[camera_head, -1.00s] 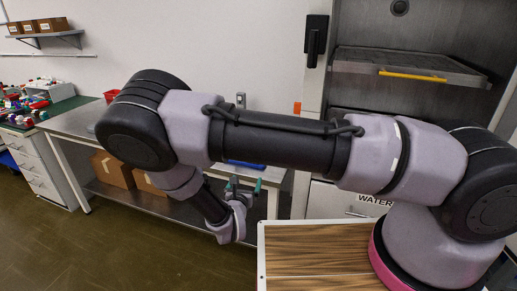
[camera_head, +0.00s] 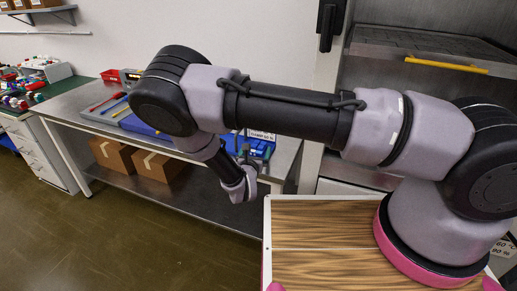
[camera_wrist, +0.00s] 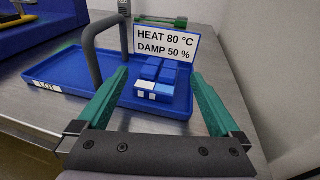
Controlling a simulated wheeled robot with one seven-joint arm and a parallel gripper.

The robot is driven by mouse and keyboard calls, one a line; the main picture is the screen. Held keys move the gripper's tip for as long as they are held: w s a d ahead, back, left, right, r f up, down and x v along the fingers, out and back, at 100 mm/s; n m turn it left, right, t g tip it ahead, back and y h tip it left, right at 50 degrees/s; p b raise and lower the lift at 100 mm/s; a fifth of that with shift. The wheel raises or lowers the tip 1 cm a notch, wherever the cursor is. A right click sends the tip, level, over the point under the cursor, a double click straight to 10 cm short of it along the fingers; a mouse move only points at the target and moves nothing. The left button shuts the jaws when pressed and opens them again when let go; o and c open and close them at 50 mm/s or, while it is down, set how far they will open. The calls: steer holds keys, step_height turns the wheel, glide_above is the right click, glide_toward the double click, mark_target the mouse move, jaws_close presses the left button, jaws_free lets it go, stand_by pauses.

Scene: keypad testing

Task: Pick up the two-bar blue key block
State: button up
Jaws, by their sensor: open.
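Several small blue key blocks (camera_wrist: 153,72) stand in a tight cluster in the blue tray (camera_wrist: 70,75) in the wrist view. The front ones show pale faces with small marks; I cannot tell which block has two bars. My gripper (camera_wrist: 160,74) is open and empty, its green fingers pointing toward the cluster, one on each side of it in the picture. In the head view my gripper (camera_head: 243,158) is over the front of the steel bench, partly hidden by my wrist. The blue tray (camera_head: 262,146) shows just behind it.
A sign reading "HEAT 80 °C DAMP 50 %" (camera_wrist: 166,42) stands behind the blocks. A grey arched handle (camera_wrist: 92,50) rises from the tray left of them. Cardboard boxes (camera_head: 155,163) sit below.

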mark_target(259, 148)
steer(key=x, duration=0.4)
steer(key=shift+w+d+f, duration=0.25)
steer(key=shift+w+f, duration=0.05)
steer(key=shift+w, duration=0.05)
steer(key=shift+s, duration=0.1)
steer(key=c, duration=1.3)
